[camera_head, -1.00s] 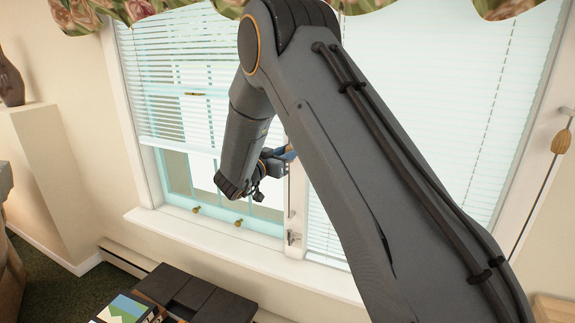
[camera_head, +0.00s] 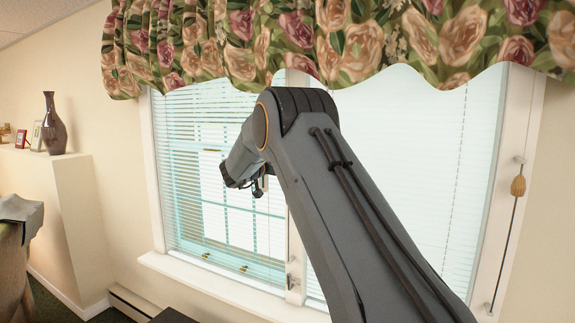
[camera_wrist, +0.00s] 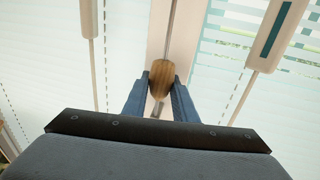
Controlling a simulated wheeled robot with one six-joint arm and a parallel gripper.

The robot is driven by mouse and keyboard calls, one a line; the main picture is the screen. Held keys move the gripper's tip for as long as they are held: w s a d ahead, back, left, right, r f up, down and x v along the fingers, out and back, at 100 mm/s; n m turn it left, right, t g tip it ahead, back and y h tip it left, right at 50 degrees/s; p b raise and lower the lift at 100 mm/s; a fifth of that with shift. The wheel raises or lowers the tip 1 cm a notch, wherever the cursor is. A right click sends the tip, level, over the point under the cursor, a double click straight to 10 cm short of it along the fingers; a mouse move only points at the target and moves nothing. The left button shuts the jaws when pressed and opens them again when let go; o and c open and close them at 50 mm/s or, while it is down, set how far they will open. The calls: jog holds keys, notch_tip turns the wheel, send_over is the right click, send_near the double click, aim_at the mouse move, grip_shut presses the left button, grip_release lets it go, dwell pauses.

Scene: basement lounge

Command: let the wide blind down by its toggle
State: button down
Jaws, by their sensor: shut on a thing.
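My gripper (camera_wrist: 160,98) is shut on a wooden toggle (camera_wrist: 160,76) hanging on a cord along the post between two windows. In the head view my gripper (camera_head: 258,187) is small and partly turned away, and the toggle cannot be made out there. The left blind (camera_head: 185,125) has open slats with the window showing through, and reaches down near the sill. The right blind (camera_head: 425,150) is pale and closed, partly hidden by my arm. A second wooden toggle (camera_head: 518,186) hangs on a cord by the right window edge.
A floral valance (camera_head: 330,40) covers the window tops. The sill (camera_head: 210,282) runs below. Pale wands hang to the left (camera_wrist: 87,25) and right (camera_wrist: 268,40) of the held toggle. A brown vase (camera_head: 54,125) stands on a ledge at left.

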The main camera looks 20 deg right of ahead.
jog(key=shift+r, duration=0.4)
jog(key=c, duration=1.4)
grip_release()
jog(key=shift+d, duration=0.1)
jog(key=shift+f, duration=0.1)
jog(key=shift+a, duration=0.3)
jog(key=b+v, duration=0.3)
jog(key=v, duration=0.4)
jog(key=shift+s, duration=0.2)
jog(key=shift+a, duration=0.15)
jog(key=shift+w+t, duration=0.1)
jog(key=shift+t, duration=0.2)
